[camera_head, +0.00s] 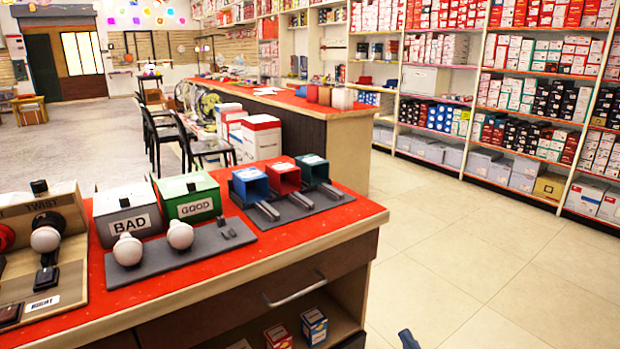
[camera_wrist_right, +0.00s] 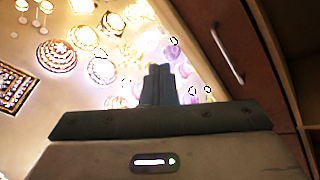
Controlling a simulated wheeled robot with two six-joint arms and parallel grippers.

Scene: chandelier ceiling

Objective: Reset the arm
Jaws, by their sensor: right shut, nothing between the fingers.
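My right gripper (camera_head: 409,340) shows only as a small dark blue tip at the bottom edge of the head view. It is to the right of the counter's corner, low over the tiled floor. In the right wrist view my right gripper (camera_wrist_right: 158,84) points up towards the lit ceiling. Its fingers are together and nothing shows between them. The drawer front (camera_wrist_right: 208,40) with its handle is beside it on the right of that view. My left gripper is not in view.
The red-topped counter (camera_head: 335,213) holds BAD (camera_head: 130,222) and GOOD (camera_head: 190,207) boxes, two white bulbs on a grey stand (camera_head: 205,253), a switch board (camera_head: 70,275) and coloured bins (camera_head: 285,175). A drawer handle (camera_head: 295,291) juts out in front. The tiled floor (camera_head: 450,270) on the right is clear.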

